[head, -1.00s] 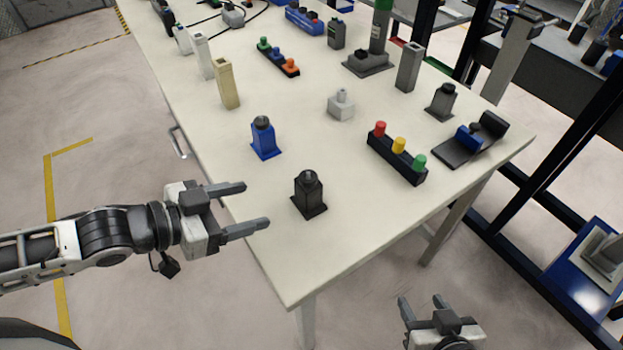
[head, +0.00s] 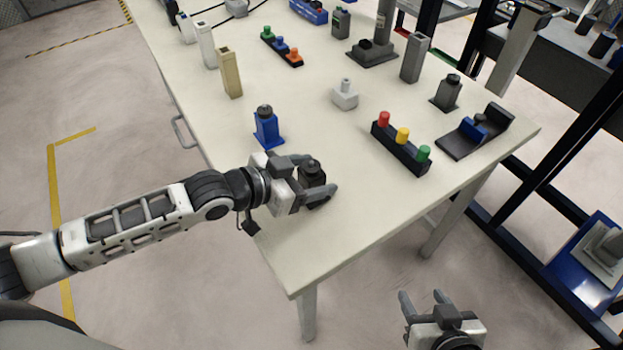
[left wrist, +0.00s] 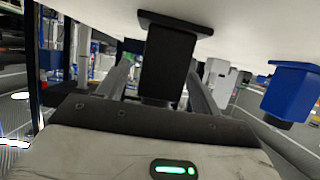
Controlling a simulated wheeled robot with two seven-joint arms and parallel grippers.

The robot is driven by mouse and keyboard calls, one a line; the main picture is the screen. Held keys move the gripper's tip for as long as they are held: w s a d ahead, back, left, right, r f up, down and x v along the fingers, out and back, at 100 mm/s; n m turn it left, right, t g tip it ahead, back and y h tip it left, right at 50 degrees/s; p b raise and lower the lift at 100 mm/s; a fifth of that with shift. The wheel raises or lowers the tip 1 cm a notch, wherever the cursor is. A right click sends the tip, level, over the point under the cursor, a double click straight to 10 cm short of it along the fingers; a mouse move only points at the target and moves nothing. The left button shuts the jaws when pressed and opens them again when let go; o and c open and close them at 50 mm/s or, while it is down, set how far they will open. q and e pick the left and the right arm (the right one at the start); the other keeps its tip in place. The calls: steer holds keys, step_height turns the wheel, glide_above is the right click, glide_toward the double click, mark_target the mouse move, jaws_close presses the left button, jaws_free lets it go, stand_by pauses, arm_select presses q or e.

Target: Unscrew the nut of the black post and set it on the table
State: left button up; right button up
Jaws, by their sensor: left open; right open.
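The black post (head: 312,182) stands upright near the front left edge of the cream table (head: 300,240). It also shows in the left wrist view (left wrist: 168,62), where the picture is upside down. Its dark nut (head: 311,167) is at the top; in the wrist view the gripper body partly hides it. My left gripper (head: 322,175) is open, with one finger on each side of the post's upper part. I cannot tell whether the fingers touch it. My right gripper (head: 422,297) is open and empty, off the table's front edge.
A blue post (head: 267,130) stands just behind my left gripper. A block with red, yellow and green knobs (head: 401,148) lies to the right, and a small white post (head: 345,96) behind. The table's front corner and the surface right of the black post are clear.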

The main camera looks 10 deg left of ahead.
arm_select(q)
steer(key=shift+x, duration=1.05)
steer(key=c, duration=1.2)
steer(key=shift+o, duration=0.3)
